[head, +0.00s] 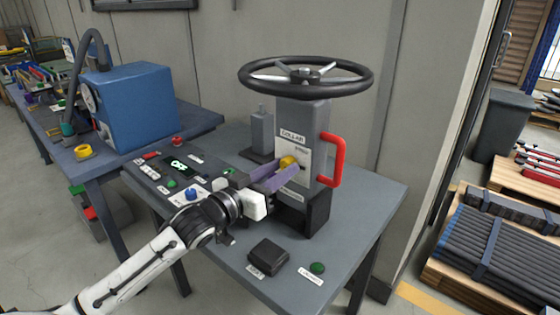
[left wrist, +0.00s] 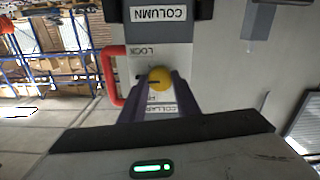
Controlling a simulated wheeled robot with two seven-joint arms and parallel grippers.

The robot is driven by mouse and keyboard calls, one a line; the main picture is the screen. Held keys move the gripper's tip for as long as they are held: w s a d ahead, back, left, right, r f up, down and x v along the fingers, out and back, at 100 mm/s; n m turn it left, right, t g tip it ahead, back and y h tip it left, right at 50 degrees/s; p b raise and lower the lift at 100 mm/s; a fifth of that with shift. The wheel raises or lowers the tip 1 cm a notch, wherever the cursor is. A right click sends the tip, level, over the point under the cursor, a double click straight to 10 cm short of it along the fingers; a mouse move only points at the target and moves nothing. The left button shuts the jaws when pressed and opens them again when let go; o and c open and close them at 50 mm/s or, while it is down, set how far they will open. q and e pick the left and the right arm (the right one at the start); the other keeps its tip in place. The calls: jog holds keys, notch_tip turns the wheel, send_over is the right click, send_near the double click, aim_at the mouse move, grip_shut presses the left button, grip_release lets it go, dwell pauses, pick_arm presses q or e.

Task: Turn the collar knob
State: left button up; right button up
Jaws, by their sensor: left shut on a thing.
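The yellow collar knob (head: 288,162) sits on the front of the grey column (head: 310,122), under the COLLAR label. My left gripper (head: 280,172) reaches it from the left, its purple fingers shut on the knob. In the left wrist view the knob (left wrist: 160,78) shows between the fingertips, with a dark mark on its face. That view is upside down, with a LOCK label next to the knob and another label partly hidden by the fingers. My right gripper is in neither view.
A black steering wheel (head: 306,75) tops the column, and a red handle (head: 331,160) stands out on its right. A control panel with an OFF display (head: 180,165) is at left. A black pedal-like block (head: 268,256) and green button (head: 317,268) are in front.

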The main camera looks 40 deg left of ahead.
pick_arm(q)
jog(key=m+p, duration=0.2)
jog(key=m, duration=0.2)
jog(key=shift+r+m, duration=0.15)
jog(key=shift+m, duration=0.15)
jog(key=shift+m+p, duration=0.65)
jog(key=shift+m, duration=1.45)
jog(key=o, duration=1)
jog(key=shift+o, duration=0.2)
jog(key=shift+s, duration=0.1)
